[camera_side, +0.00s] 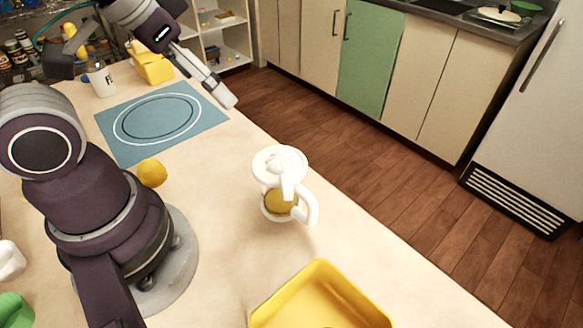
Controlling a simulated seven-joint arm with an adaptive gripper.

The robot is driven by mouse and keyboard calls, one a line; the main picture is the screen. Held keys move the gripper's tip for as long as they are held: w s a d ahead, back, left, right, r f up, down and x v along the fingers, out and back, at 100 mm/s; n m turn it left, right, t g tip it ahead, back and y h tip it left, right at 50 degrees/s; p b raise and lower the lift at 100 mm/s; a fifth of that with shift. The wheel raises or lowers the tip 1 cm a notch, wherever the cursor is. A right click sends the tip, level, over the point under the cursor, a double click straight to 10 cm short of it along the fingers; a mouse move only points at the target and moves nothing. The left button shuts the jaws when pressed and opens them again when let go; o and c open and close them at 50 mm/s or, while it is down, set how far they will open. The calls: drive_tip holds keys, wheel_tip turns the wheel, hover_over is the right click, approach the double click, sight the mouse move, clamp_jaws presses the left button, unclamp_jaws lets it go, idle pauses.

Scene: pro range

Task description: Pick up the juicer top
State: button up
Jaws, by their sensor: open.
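A white juicer stands upright on the pale counter, right of the middle in the side view. Its juicer top (269,162) is a white disc with a raised middle, sitting on the juicer body (283,203). The body has a handle on its right and something yellow-orange shows inside. My gripper (229,101) is in the air over the right edge of the blue mat, up and left of the juicer. It is apart from the juicer top and holds nothing that I can see.
A lemon (152,172) lies left of the juicer. A yellow tray (318,275) is in front, near the bottom edge. A blue mat (120,127) lies behind. A white bottle (102,80) and a yellow container (153,68) stand at the back. The counter around the juicer is clear.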

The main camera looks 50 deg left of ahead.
idle(0.4)
drive_tip(key=c, duration=0.8)
drive_tip(key=shift+c, duration=0.2)
drive_tip(key=m+g, duration=0.5)
drive_tip(key=m, duration=0.1)
hover_over(286, 179)
drive_tip(key=shift+g, duration=0.3)
wheel_tip(286, 179, down, 11)
drive_tip(key=shift+f, duration=0.1)
